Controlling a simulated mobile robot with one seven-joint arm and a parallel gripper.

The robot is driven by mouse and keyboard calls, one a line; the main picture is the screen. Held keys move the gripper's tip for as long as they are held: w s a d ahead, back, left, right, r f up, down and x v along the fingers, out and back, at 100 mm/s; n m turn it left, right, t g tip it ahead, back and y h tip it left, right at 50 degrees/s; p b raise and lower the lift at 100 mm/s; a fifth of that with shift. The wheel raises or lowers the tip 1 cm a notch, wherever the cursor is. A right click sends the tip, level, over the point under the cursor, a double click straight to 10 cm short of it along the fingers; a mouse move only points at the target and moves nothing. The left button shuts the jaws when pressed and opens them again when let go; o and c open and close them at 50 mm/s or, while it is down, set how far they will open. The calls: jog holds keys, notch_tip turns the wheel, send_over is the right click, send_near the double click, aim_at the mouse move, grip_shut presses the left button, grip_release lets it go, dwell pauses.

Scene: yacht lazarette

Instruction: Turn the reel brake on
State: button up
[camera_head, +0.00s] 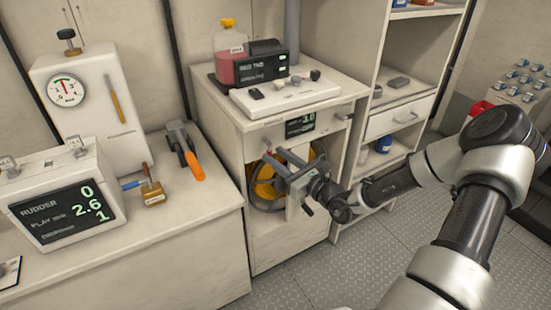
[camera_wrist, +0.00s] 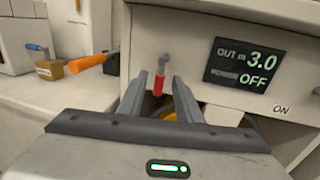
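The reel cabinet (camera_head: 215,110) has an opening with a yellow reel (camera_head: 263,183) inside. A small lever with a red grip (camera_wrist: 158,84) hangs downward from a grey pivot on the cabinet's front panel. In the wrist view the red grip appears between my gripper's two fingers (camera_wrist: 158,79). The fingers are apart, and I cannot tell whether either touches the grip. My gripper (camera_head: 272,157) is in front of the panel in the head view. The display (camera_wrist: 239,66) reads "OUT m 3.0" and "OFF". An "ON" label (camera_wrist: 281,109) is at its lower right.
A red-liquid container (camera_head: 229,55) stands on the cabinet. Shelving (camera_head: 399,70) is at right. Grey floor (camera_head: 330,265) is open in front.

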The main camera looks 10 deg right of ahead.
jog(key=shift+w+a, duration=0.25)
jog(key=shift+w, duration=0.25)
grip_shut()
